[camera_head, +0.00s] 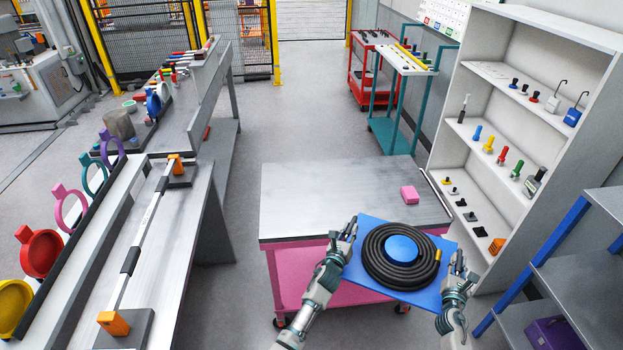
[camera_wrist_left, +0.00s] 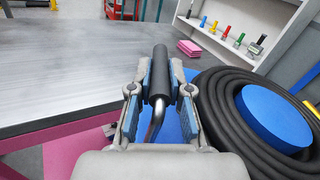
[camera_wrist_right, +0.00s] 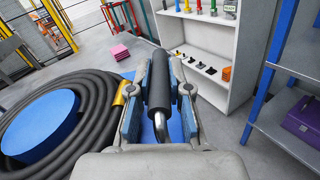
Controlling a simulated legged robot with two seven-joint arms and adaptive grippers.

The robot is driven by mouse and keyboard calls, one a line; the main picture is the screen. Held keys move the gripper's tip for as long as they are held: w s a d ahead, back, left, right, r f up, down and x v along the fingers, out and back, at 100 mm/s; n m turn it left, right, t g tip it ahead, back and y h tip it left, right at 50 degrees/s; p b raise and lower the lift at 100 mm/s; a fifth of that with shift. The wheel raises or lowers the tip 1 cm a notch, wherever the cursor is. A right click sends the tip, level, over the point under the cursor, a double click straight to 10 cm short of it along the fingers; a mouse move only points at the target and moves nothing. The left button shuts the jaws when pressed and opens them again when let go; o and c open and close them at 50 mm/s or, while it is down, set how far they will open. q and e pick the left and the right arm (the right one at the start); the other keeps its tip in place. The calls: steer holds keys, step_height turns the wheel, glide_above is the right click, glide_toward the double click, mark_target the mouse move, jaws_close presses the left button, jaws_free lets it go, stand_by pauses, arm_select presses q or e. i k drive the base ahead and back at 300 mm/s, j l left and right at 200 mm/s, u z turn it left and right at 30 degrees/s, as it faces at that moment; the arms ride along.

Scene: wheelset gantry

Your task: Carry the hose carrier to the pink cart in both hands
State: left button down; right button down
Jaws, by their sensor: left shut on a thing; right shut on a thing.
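The hose carrier (camera_head: 370,278) is a blue tray with a coiled black hose (camera_head: 376,268) around a blue hub (camera_head: 401,249). My left gripper (camera_head: 345,240) is shut on the carrier's black handle (camera_wrist_left: 159,75) at its left side. My right gripper (camera_head: 457,270) is shut on the other black handle (camera_wrist_right: 160,80) at its right side. The carrier is held near the front edge of the pink cart (camera_head: 330,198), overlapping its front right part in the head view. The cart has a grey metal top and pink lower parts. The gap between carrier and cart top is hard to judge.
A pink block (camera_head: 409,194) lies on the cart's right part; the rest of its top is bare. A white shelf unit (camera_head: 476,130) with small tools stands at right. A blue-posted grey rack (camera_head: 560,248) is at lower right. Workbenches (camera_head: 172,235) line the left.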

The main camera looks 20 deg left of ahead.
mark_target(313, 196)
steer(key=i+l+u, duration=0.1)
steer(key=i+u, duration=0.25)
steer(key=i, duration=0.7)
steer(key=i+u, duration=0.1)
steer(key=u, duration=0.6)
